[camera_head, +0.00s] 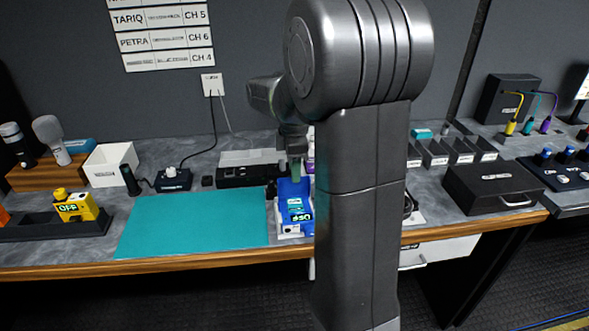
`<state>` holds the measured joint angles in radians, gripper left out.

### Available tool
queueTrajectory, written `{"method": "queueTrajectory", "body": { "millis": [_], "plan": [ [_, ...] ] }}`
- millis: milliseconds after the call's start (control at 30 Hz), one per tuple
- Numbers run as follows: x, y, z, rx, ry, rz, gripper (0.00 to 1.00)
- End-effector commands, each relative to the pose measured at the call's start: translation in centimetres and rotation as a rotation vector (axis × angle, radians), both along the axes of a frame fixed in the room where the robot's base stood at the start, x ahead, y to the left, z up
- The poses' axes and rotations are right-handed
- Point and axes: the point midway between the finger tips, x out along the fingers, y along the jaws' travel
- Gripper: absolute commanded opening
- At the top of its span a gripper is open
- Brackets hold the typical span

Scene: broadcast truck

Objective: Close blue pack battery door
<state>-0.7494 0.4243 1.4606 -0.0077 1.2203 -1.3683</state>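The blue pack (296,206) lies on the grey worktop, just right of the teal mat, with a display reading OFF at its near end. My gripper (295,172) hangs right over the far end of the blue pack. Its fingertips are small and dark here, and I cannot tell whether they are open or touching the pack. The battery door cannot be made out clearly from this view. My arm hides the area to the right of the pack.
A teal mat (192,224) lies bare left of the pack. A yellow pack (76,206) stands in a dark tray (50,229) at far left. A white bin (110,164), a small charger box (173,180) and a black case (494,187) also stand on the worktop.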

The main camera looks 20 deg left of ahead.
Motion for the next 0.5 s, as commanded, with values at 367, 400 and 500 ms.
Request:
{"method": "queueTrajectory", "body": {
  "millis": [367,400,500],
  "plan": [
    [0.01,-0.01,-0.69,-0.001,0.001,0.0,0.35],
    [0.01,-0.01,-0.68,-0.001,0.001,0.0,0.3],
    [0.0,0.0,-0.67,-0.001,0.001,0.0,0.1]
  ]
}}
